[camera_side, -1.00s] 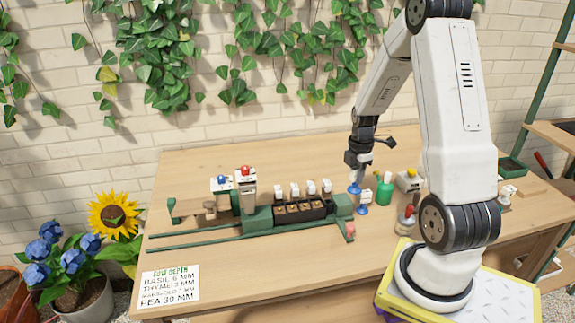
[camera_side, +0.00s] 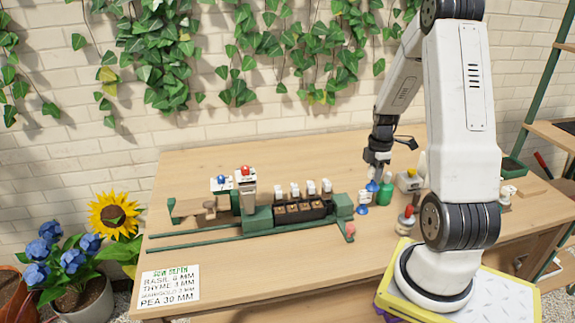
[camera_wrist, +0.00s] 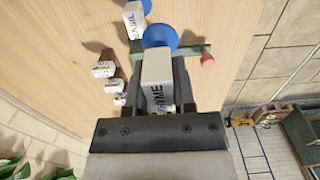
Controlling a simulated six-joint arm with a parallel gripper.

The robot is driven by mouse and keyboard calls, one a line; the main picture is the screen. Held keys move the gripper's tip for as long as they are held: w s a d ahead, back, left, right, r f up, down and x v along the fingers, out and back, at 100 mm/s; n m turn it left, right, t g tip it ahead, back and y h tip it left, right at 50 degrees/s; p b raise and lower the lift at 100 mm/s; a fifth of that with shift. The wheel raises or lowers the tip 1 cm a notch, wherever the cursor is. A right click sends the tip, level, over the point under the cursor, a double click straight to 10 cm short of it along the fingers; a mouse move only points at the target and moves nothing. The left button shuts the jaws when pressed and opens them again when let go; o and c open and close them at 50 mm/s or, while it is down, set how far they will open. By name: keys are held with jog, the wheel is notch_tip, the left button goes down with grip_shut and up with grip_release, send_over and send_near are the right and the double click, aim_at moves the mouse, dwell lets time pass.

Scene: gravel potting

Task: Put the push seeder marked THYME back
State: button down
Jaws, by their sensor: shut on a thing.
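My gripper (camera_wrist: 160,90) is shut on the white push seeder marked THYME (camera_wrist: 156,82), whose lettering is partly covered. The seeder's blue round end shows beyond its body. In the side view my gripper (camera_side: 377,165) is over the right part of the bench, with the held seeder's blue end (camera_side: 372,186) just below it. A second white seeder, marked BASIL (camera_wrist: 134,20), has a blue end too and is beside the held one; it also shows in the side view (camera_side: 362,198). I cannot tell whether the held seeder touches the bench.
A green bottle (camera_side: 385,190) is close to the right of the held seeder. A dark seed tray (camera_side: 300,211) sits on a green rail fixture (camera_side: 258,220) to the left. A red-topped dispenser (camera_side: 246,182) stands there.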

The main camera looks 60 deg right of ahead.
jog(key=shift+w+d+f, duration=1.85)
jog(key=shift+d+f, duration=0.05)
jog(key=shift+f, duration=0.15)
jog(key=shift+w+d+f, duration=1.85)
jog(key=shift+d+f, duration=0.05)
jog(key=shift+f, duration=0.1)
jog(key=shift+f, duration=0.1)
jog(key=shift+w+d+f, duration=0.15)
jog(key=shift+f, duration=1.55)
jog(key=shift+f, duration=0.15)
jog(key=shift+c, duration=2.2)
grip_release()
